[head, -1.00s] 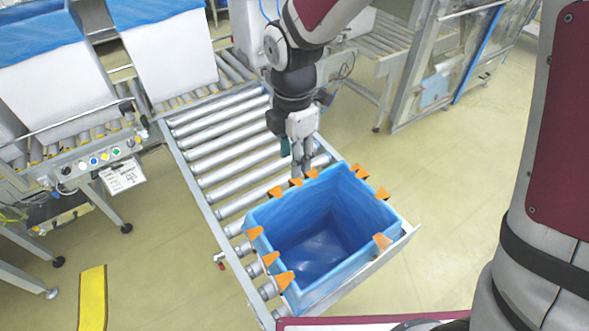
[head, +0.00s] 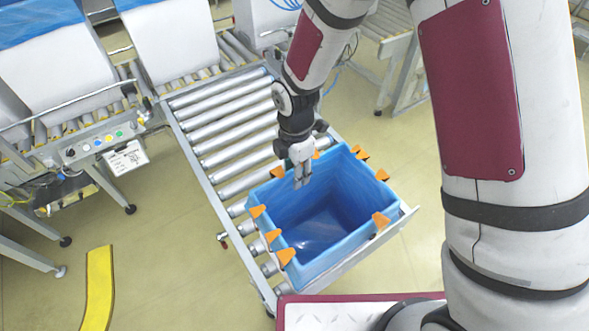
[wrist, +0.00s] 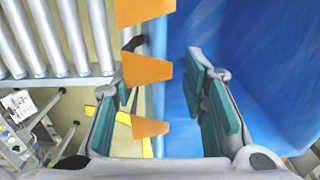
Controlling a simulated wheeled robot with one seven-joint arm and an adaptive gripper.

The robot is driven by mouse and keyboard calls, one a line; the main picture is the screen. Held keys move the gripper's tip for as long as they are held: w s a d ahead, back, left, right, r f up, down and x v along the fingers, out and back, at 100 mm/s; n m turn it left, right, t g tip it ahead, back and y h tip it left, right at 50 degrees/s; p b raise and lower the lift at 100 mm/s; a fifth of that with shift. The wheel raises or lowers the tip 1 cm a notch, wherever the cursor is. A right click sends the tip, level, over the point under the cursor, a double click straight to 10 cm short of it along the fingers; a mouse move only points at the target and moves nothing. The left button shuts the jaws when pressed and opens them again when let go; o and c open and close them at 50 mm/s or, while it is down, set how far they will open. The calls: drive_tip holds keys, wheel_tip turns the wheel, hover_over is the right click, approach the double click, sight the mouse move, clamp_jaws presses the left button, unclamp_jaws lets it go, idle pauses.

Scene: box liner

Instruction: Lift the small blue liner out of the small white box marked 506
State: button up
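A blue liner (head: 325,215) lines an open-topped box at the front end of the roller conveyor. It is folded over the rim, so the box's own walls and any 506 mark cannot be made out. Several orange clips (head: 286,256) sit along the rim. My gripper (head: 302,182) points down at the far-left part of the rim. In the wrist view my gripper (wrist: 160,115) is open, with teal pads apart. The rim with its orange clips (wrist: 146,70) shows between the fingers, the liner's inside (wrist: 265,60) on the right. Contact with the liner cannot be told.
Metal conveyor rollers (head: 230,130) run away behind the box. Large white boxes with blue covers (head: 170,40) stand at the back left. A control panel (head: 100,143) is on the left conveyor's side.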

drive_tip(key=shift+c, duration=0.3)
clamp_jaws()
wheel_tip(320, 180, up, 14)
drive_tip(key=p, duration=0.4)
idle(0.5)
drive_tip(key=shift+r, duration=0.1)
wheel_tip(320, 180, up, 14)
drive_tip(key=p, duration=0.2)
idle(1.1)
wheel_tip(320, 180, up, 8)
drive_tip(key=shift+p, duration=0.3)
idle(0.7)
